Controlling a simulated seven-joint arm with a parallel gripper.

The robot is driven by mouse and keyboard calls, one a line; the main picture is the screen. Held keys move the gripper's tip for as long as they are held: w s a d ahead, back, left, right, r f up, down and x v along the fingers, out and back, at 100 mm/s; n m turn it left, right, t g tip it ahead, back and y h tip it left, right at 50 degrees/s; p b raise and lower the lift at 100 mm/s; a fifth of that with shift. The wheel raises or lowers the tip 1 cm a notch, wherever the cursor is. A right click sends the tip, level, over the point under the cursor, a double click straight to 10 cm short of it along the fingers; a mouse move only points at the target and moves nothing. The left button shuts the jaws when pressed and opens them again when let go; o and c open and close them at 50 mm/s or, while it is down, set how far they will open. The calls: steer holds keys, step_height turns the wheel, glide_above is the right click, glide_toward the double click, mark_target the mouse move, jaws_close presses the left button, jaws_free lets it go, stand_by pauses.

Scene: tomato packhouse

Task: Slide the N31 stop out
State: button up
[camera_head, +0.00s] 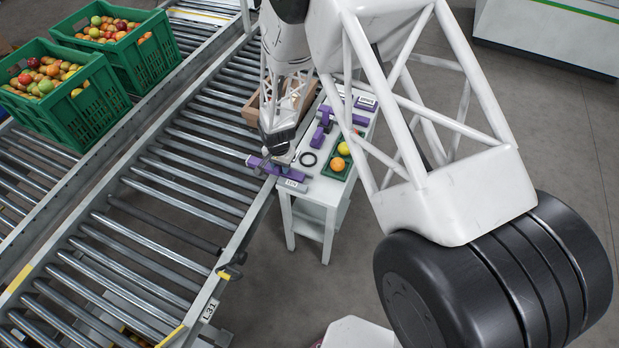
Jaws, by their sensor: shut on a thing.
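A purple stop (256,162) lies across the right side rail of the roller conveyor, with one end over the rollers. A pale label plate (292,185) sits at its right end, too small to read surely; I take this as the N31 stop. My gripper (277,160) is over the middle of the stop, shut on it. The fingertips are small and partly hidden by the gripper body.
A white side table (314,200) stands right beside the conveyor. Green crates (70,112) of fruit stand on the left conveyor. Rollers (190,180) near the stop are clear.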

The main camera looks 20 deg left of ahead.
mark_target(269, 166)
steer(key=shift+s+a+f, duration=0.1)
steer(key=shift+a+f, duration=0.1)
steer(key=shift+a, duration=0.35)
steer(key=shift+s+a+f, duration=0.15)
steer(key=shift+a+f, duration=0.05)
steer(key=shift+a, duration=0.35)
steer(key=shift+s+a+f, duration=0.1)
steer(key=shift+a+f, duration=0.1)
steer(key=shift+a, duration=0.35)
stand_by(1.4)
steer(key=o, duration=0.7)
steer(key=shift+a, duration=0.4)
steer(key=shift+r, duration=0.1)
stand_by(0.4)
steer(key=shift+w+a+r, duration=0.1)
steer(key=shift+w+r, duration=0.05)
steer(key=shift+r, duration=0.9)
steer(key=shift+w+a+r, duration=0.1)
steer(key=shift+r, duration=1.4)
steer(key=shift+r, duration=0.15)
steer(key=shift+r, duration=3.4)
